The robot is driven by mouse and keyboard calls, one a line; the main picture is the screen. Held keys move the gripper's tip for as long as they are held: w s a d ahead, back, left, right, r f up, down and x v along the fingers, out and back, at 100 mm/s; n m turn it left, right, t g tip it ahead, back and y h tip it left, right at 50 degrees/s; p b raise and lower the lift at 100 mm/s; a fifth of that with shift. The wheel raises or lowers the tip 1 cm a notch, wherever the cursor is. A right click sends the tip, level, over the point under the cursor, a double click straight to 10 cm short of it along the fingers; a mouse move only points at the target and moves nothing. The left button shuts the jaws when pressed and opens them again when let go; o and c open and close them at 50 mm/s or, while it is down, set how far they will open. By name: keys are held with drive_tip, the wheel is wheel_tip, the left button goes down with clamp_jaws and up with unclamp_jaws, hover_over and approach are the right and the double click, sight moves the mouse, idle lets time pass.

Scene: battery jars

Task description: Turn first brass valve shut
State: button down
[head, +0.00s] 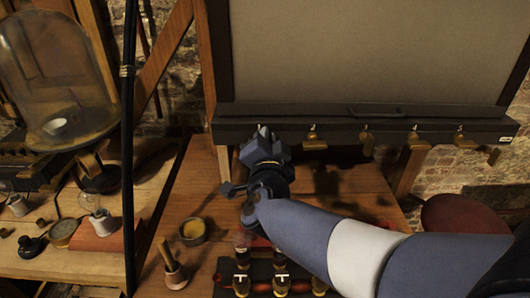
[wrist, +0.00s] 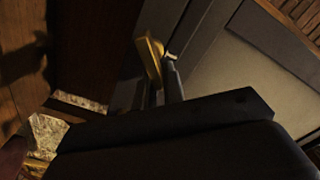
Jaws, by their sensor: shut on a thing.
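My gripper (head: 264,132) is at the left end of the dark trough, in front of the lower edge. In the wrist view the gripper (wrist: 160,88) is shut on the first brass valve (wrist: 151,58), whose yellow handle stands between the fingers and looks tilted. In the head view my gripper hides most of this valve. More brass valves hang along the trough to the right: a second (head: 312,136), a third (head: 366,139), and others beyond.
The dark trough (head: 350,125) runs below a large pale panel (head: 360,50). On the wooden bench (head: 200,205) stand a small bowl (head: 193,231), a mortar with pestle (head: 174,270) and several jars with brass tops (head: 281,284). A glass dome (head: 55,75) is at left.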

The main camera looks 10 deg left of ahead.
drive_tip(key=shift+d+f+m+b, duration=0.1)
drive_tip(key=shift+f+m+b, duration=0.2)
drive_tip(key=shift+m+b, duration=1.05)
drive_tip(key=shift+d+f+m+b, duration=0.1)
drive_tip(key=shift+f+m+b, duration=0.2)
drive_tip(key=shift+m+b, duration=1.05)
drive_tip(key=shift+d+f+m+b, duration=0.1)
drive_tip(key=shift+f+m+b, duration=0.2)
drive_tip(key=shift+m+b, duration=1.05)
drive_tip(key=shift+m, duration=0.25)
drive_tip(key=c, duration=1.5)
unclamp_jaws()
drive_tip(key=shift+w, duration=0.1)
drive_tip(key=p+v, duration=0.1)
drive_tip(key=v, duration=1)
